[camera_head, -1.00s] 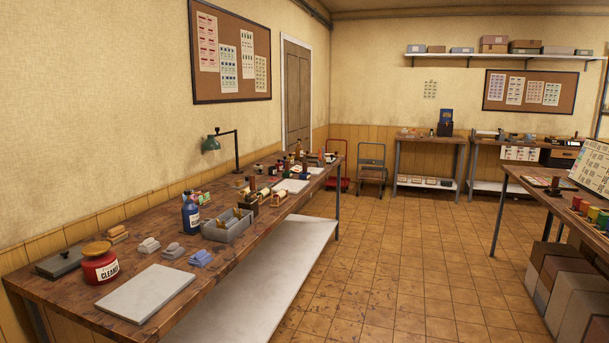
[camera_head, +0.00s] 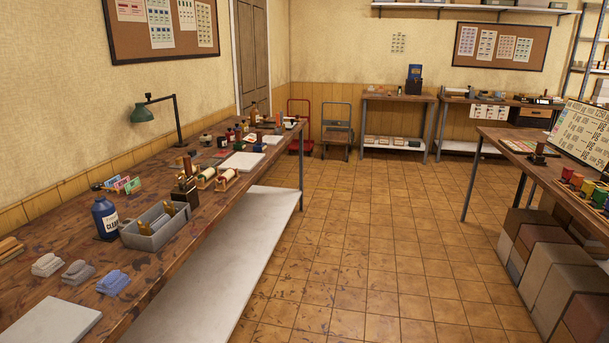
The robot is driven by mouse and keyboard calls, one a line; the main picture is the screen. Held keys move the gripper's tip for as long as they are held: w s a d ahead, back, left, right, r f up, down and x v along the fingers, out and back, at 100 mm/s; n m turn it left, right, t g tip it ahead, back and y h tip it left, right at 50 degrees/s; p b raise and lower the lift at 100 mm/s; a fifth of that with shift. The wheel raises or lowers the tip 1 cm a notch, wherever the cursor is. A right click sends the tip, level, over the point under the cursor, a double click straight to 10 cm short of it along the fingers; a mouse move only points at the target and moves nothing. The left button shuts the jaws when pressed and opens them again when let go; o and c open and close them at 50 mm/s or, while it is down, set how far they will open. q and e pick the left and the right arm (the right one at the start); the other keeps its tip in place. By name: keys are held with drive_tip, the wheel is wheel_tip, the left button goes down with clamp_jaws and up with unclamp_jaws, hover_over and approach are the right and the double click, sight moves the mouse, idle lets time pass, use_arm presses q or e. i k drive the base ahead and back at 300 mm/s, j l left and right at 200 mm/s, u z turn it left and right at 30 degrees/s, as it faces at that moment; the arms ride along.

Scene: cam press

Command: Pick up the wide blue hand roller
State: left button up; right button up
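No roller that I can clearly tell as wide and blue shows in the head view. Two small rollers on wooden stands, a left one (camera_head: 205,178) and a right one (camera_head: 227,180), sit on the long wooden workbench (camera_head: 60,268) at left. They are too small for me to tell width or colour surely. Neither of my grippers is in view.
A grey tray (camera_head: 160,236), a blue bottle (camera_head: 105,218), folded cloths (camera_head: 113,281) and a green lamp (camera_head: 145,112) stand on the bench. The tiled floor (camera_head: 350,250) is open. Boxes (camera_head: 560,290) sit under a right table (camera_head: 490,140).

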sight(260, 147)
drive_tip(key=i, duration=2.5)
